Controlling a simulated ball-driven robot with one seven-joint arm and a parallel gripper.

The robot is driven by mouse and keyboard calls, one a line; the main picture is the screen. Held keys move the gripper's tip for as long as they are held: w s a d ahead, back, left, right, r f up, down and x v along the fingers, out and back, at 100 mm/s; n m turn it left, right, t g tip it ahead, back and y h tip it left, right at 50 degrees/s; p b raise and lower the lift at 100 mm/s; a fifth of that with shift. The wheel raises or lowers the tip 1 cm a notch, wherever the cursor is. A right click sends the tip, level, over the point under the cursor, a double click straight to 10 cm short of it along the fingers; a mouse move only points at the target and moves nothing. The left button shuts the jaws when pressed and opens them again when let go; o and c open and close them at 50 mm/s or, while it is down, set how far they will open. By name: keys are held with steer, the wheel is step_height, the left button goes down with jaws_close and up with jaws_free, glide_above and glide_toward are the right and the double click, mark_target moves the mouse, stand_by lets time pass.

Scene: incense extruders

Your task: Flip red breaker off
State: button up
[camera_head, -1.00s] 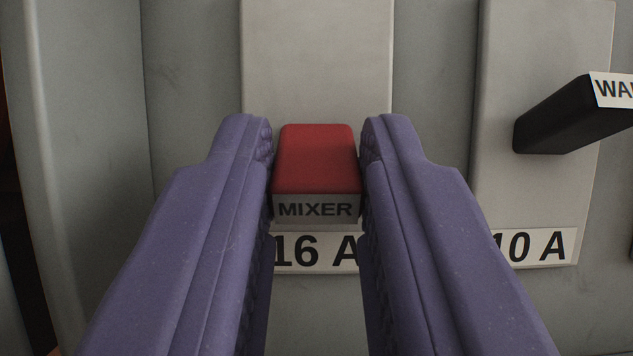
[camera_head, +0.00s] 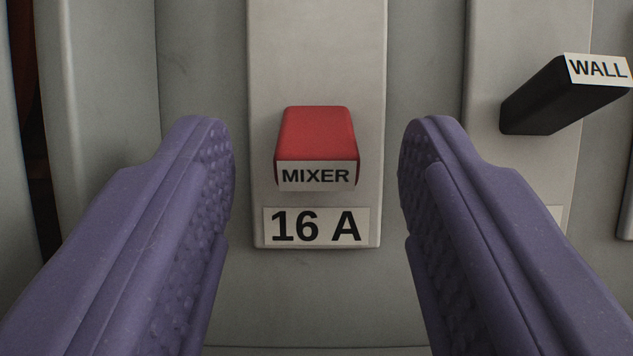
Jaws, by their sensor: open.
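The red breaker (camera_head: 317,138) is a red lever with a white MIXER label on its front end. It sits low on a pale plate (camera_head: 317,60), just above a label reading 16 A (camera_head: 316,226), and appears to point downward. My gripper (camera_head: 316,135) is open, with one purple finger to the left of the red lever and one to the right. There is a clear gap on both sides, and neither finger touches the lever. The inner textured pads of both fingers show.
A black lever (camera_head: 565,100) labelled WALL sticks out from the neighbouring plate (camera_head: 500,50) on the right, beyond my right finger. A grey panel edge (camera_head: 90,100) rises on the left. The grey panel below the 16 A label is bare.

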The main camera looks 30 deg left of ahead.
steer(key=v, duration=0.6)
steer(key=shift+s+d+p, duration=0.25)
steer(key=shift+s+p, duration=0.05)
steer(key=shift+p, duration=0.1)
steer(key=shift+f, duration=0.15)
